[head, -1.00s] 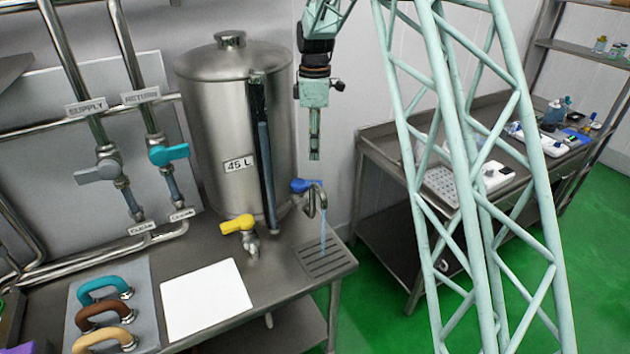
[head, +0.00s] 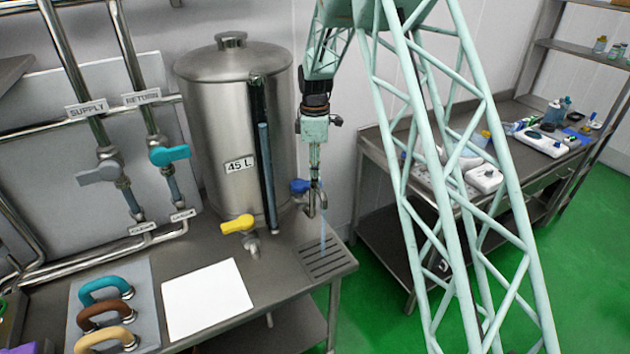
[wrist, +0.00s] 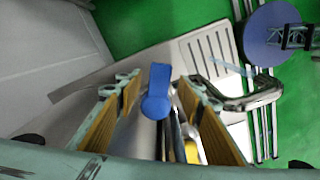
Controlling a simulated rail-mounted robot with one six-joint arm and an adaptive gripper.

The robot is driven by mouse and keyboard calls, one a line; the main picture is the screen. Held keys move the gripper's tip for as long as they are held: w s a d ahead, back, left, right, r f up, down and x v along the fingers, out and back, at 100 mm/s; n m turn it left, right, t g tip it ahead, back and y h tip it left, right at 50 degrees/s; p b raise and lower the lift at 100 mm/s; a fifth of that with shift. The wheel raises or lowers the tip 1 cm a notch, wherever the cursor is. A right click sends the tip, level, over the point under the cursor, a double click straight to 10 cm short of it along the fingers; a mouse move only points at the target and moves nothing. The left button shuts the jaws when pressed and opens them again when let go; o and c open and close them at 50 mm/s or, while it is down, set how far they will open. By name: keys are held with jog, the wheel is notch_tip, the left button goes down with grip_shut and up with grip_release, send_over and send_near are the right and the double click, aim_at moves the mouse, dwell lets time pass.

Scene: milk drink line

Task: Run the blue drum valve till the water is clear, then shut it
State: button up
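The blue drum valve (head: 300,186) is at the drum's lower right, beside the curved metal spout (head: 318,206). A thin, pale blue stream (head: 322,230) runs from the spout onto the slotted drain (head: 326,262). My gripper (head: 315,184) points down close to the blue handle. In the wrist view my gripper (wrist: 158,84) is open, with the blue handle (wrist: 157,90) between its yellow-padded fingers. I cannot tell whether either pad touches it. The spout (wrist: 235,96) is right of the fingers there. The steel drum (head: 215,120) is marked 45 L.
A yellow valve (head: 238,224) sits low on the drum's front. A white sheet (head: 207,298) and several coloured handles (head: 107,312) lie on the bench. Supply (head: 100,172) and return (head: 168,155) valves are at left. A side table (head: 385,146) stands at right.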

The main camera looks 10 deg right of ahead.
jog(key=shift+f, duration=1.35)
jog(key=shift+c, duration=0.6)
jog(key=c, duration=1)
